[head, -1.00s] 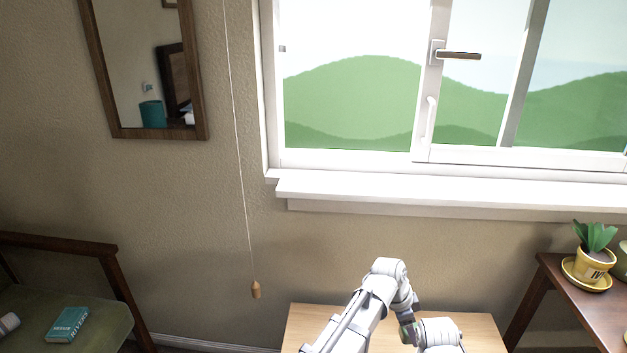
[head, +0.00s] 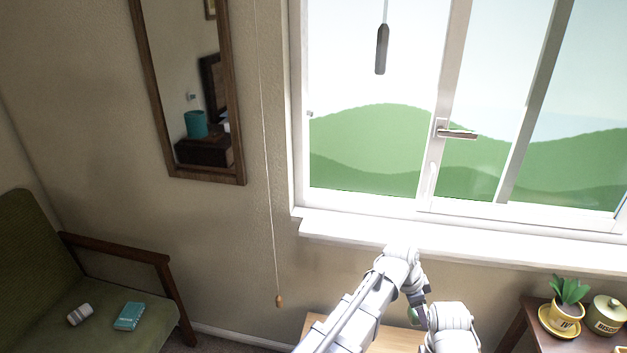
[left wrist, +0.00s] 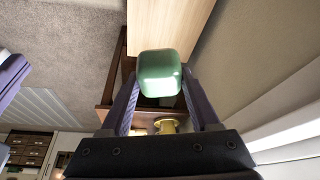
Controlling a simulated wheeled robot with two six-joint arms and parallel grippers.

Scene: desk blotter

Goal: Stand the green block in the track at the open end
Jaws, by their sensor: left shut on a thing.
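The green block (left wrist: 160,75) is between the two dark fingers of my left gripper (left wrist: 158,92) in the left wrist view, and the gripper is shut on it. The pale wooden desk top (head: 325,329) shows at the bottom edge, mostly hidden by my arm or out of frame. The track and its open end are not visible.
A dark wood side table (head: 515,329) at the right holds a potted plant (head: 565,311) and a lidded jar (head: 606,315). The window sill (head: 350,232) juts out behind my arm. A pull cord (head: 279,300) hangs to the left. A green armchair (head: 95,310) stands at the left.

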